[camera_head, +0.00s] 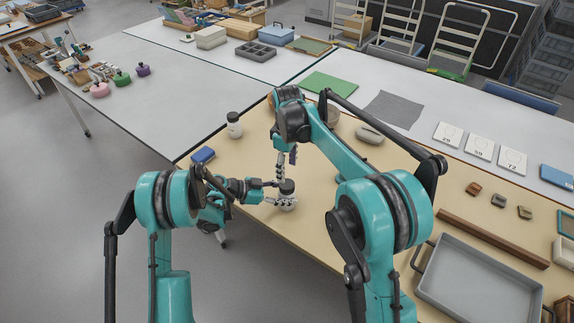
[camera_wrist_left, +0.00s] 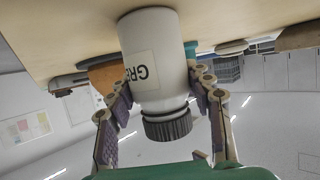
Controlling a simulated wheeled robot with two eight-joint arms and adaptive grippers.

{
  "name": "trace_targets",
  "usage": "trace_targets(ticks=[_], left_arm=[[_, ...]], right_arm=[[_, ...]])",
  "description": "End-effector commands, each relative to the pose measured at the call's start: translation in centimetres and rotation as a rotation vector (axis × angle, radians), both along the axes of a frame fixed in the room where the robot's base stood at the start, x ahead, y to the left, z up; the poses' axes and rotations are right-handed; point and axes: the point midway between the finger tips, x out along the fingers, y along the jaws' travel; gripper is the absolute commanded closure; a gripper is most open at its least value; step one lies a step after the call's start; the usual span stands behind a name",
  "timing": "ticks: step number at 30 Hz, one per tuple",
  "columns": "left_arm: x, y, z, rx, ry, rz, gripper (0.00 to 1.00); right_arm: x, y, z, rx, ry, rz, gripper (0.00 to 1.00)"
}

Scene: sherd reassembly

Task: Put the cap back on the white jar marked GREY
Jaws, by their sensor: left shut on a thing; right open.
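The white jar (camera_wrist_left: 157,62) fills the middle of the left wrist view, where the picture is upside down; its label shows "GRE". The black ribbed cap (camera_wrist_left: 167,128) is at the jar's mouth, slightly tilted in this view; I cannot tell whether it is seated. In the head view the dark cap (camera_head: 287,186) tops the jar, which is partly hidden by fingers. My left gripper (camera_head: 277,194) is shut on the jar from the left, a finger on each side. My right gripper (camera_head: 286,167) is open, pointing down just above the cap.
Another white jar with a dark lid (camera_head: 234,124) and a blue block (camera_head: 203,155) are at the table's left. A grey tray (camera_head: 478,285) and a brown bar (camera_head: 492,238) lie at the right.

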Motion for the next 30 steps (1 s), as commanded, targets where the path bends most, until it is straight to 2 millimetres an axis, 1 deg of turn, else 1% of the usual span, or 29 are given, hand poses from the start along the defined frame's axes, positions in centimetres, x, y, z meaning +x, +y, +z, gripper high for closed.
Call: trace_targets(ticks=[3,9,12,15,18,21,24,30], left_arm=[[-0.01,0.0,-0.02,0.0,0.0,0.0,1.0],[-0.01,0.0,-0.02,0.0,0.0,0.0,1.0],[-0.01,0.0,-0.02,0.0,0.0,0.0,1.0],[-0.01,0.0,-0.02,0.0,0.0,0.0,1.0],[-0.01,0.0,-0.02,0.0,0.0,0.0,1.0],[-0.01,0.0,-0.02,0.0,0.0,0.0,1.0],[-0.01,-0.01,-0.01,0.0,0.0,0.0,1.0],[-0.01,-0.01,-0.01,0.0,0.0,0.0,1.0]], right_arm=[[0.0,0.0,0.18,0.0,0.0,0.281,0.39],[-0.01,0.0,0.48,0.0,0.0,0.768,0.39],[-0.01,-0.01,0.62,0.0,-0.001,0.984,0.39],[-0.01,-0.01,0.72,0.0,-0.001,1.159,0.39],[-0.01,-0.01,0.79,0.0,-0.001,1.284,0.39],[-0.01,-0.01,0.83,0.0,-0.001,1.359,0.39],[-0.01,-0.01,0.84,0.0,-0.001,1.39,0.39],[-0.01,-0.01,0.84,0.0,-0.001,1.394,0.39]])
